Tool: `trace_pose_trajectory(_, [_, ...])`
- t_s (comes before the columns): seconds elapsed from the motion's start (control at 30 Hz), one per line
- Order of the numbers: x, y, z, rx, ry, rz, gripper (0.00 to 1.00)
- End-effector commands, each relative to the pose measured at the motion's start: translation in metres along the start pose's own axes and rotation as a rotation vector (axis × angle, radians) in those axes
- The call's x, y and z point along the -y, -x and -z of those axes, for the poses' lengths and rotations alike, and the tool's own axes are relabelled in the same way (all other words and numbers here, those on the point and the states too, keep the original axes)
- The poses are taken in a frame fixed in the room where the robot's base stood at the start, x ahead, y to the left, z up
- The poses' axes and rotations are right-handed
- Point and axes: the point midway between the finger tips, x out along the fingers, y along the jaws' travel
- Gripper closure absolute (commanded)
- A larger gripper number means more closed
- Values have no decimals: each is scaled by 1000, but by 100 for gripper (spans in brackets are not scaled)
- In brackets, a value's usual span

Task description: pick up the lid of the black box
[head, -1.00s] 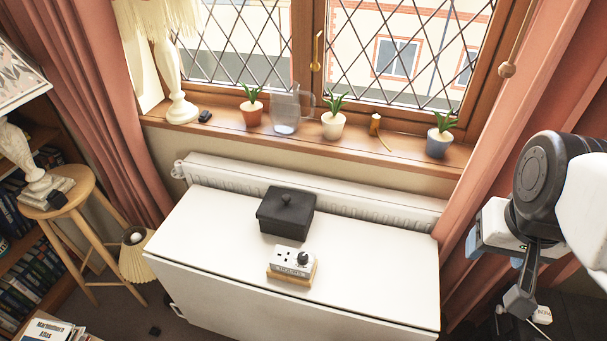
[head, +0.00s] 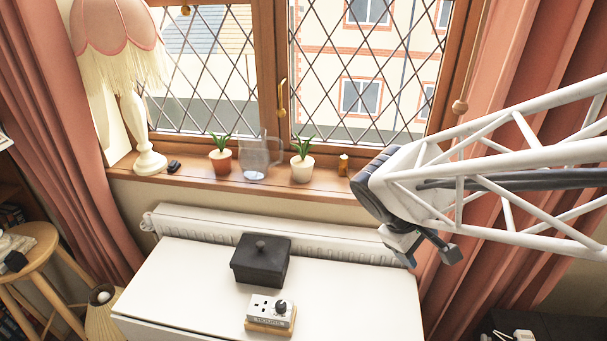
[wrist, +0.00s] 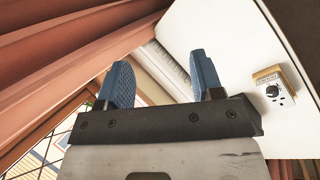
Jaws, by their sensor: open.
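The black box (head: 259,271) stands on the white table. Its lid (head: 273,249) is on top and has a small round knob (head: 260,244) in the middle. My gripper (head: 430,257) hangs over the table's right end, to the right of the box and well apart from it. In the wrist view, the blue fingers of my gripper (wrist: 163,78) are spread with nothing between them. I cannot make out the box in the wrist view.
A socket block on a wooden base (head: 270,311) sits just in front of the box. It also shows in the wrist view (wrist: 271,88). A radiator (head: 190,229) runs behind the table (head: 363,290). Potted plants and a glass jug (head: 256,157) stand on the windowsill.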

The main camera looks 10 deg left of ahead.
Motion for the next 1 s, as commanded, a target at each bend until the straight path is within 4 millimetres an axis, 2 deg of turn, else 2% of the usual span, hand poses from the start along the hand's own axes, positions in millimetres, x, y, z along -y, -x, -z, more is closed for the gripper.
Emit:
trace_pose_trajectory(0.03, [2, -2, 14, 11, 60, -27, 39])
trace_pose_trajectory(0.33, [13, -12, 91, 69, 420, -217, 39])
trace_pose_trajectory(0.57, [36, -18, 156, 107, 694, -373, 39])
trace_pose_trajectory(0.77, [68, -20, 215, 130, 931, -518, 39])
trace_pose_trajectory(1.0, [122, -23, 283, 152, 1207, -704, 39])
